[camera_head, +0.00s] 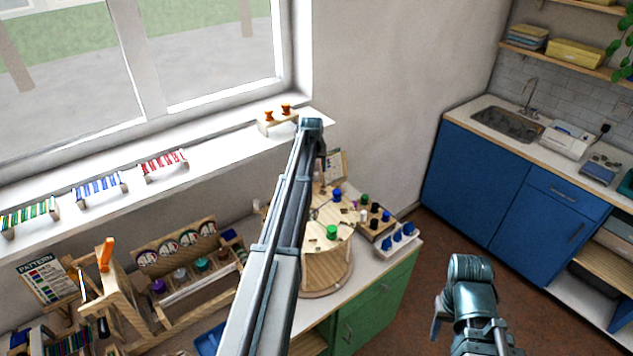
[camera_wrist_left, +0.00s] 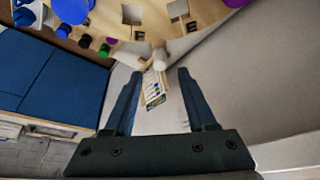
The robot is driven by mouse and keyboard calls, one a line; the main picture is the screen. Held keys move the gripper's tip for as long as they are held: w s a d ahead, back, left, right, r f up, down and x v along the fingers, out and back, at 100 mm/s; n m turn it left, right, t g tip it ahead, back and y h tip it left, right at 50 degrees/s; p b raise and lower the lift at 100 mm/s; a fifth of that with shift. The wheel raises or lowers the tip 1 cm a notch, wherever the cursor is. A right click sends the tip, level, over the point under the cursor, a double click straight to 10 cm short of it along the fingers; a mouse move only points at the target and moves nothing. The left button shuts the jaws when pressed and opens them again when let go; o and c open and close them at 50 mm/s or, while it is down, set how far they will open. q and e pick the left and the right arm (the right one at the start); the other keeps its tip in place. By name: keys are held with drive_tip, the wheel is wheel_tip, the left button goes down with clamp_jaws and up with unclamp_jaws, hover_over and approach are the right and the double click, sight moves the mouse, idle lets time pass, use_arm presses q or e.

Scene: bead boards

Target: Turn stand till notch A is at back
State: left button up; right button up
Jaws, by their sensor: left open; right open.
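The round wooden stand (camera_head: 326,268) is on the green cabinet's top, with green and blue knobs on its upper face. My left arm crosses in front of its left part. My left gripper (camera_head: 322,172) points down over the stand's back part. In the left wrist view its fingers (camera_wrist_left: 157,78) are apart, with nothing gripped. A pale wooden surface with square holes (camera_wrist_left: 110,48) shows beyond them, and a white peg (camera_wrist_left: 160,60) is near the gap. My right gripper (camera_head: 468,308) is open and empty, off to the right of the cabinet.
A small block with dark and coloured pegs (camera_head: 374,219) and a tray with blue pieces (camera_head: 398,238) sit right of the stand. A card (camera_head: 335,165) stands behind it. A wooden rack of jars (camera_head: 190,268) is at the left. The floor by the blue cupboards is clear.

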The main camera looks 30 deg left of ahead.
sight(317, 174)
use_arm(q)
drive_tip(key=b+x, duration=0.3)
drive_tip(key=x, duration=0.2)
drive_tip(key=shift+f+b, duration=0.2)
drive_tip(key=shift+b, duration=0.2)
drive_tip(key=shift+r, duration=0.1)
clamp_jaws()
idle(0.9)
